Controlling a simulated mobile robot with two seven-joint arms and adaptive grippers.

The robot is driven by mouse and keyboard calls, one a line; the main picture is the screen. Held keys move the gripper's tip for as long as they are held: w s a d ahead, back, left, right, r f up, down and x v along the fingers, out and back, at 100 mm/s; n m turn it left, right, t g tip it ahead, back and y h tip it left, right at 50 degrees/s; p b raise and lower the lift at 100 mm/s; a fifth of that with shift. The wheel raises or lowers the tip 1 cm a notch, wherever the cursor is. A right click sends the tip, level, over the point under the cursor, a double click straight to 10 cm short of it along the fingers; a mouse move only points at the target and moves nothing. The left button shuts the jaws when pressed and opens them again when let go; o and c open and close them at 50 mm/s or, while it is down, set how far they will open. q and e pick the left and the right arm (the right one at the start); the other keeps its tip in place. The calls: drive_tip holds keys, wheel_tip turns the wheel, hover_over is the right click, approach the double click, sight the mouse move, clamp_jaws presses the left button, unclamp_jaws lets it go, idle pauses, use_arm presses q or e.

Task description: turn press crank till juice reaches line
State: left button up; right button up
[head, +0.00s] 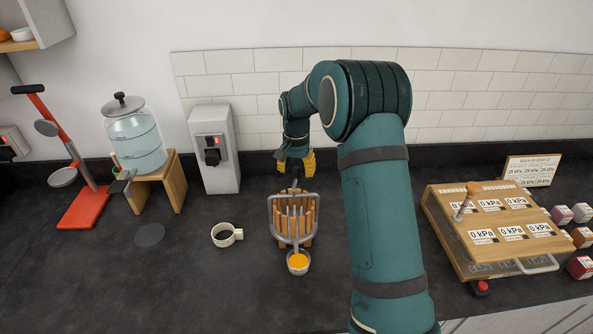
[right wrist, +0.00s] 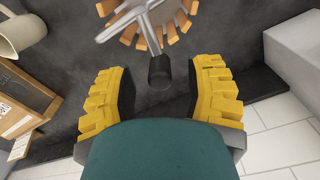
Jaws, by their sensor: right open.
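The press (head: 281,217) stands mid-counter, with a ring of wooden slats and a grey metal frame. A small cup (head: 298,270) with orange juice stands at its front; I cannot make out a line on it. My right gripper (head: 296,163) is above the back of the press with yellow fingers apart. In the right wrist view, the press's metal crank (right wrist: 137,18) ends in a dark knob (right wrist: 159,72). The knob appears between the tips of the open right gripper (right wrist: 160,88), with gaps on both sides. My left gripper is out of view.
A white mug (head: 238,235) stands left of the press. A grey box (head: 214,150) and a water jar on a wooden stand (head: 173,190) are further left. A wooden kPa panel (head: 470,235) stands right. A beige jug (right wrist: 15,30) shows in the right wrist view.

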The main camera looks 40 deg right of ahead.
sight(297, 167)
wheel_tip(297, 167, up, 11)
idle(0.4)
idle(1.1)
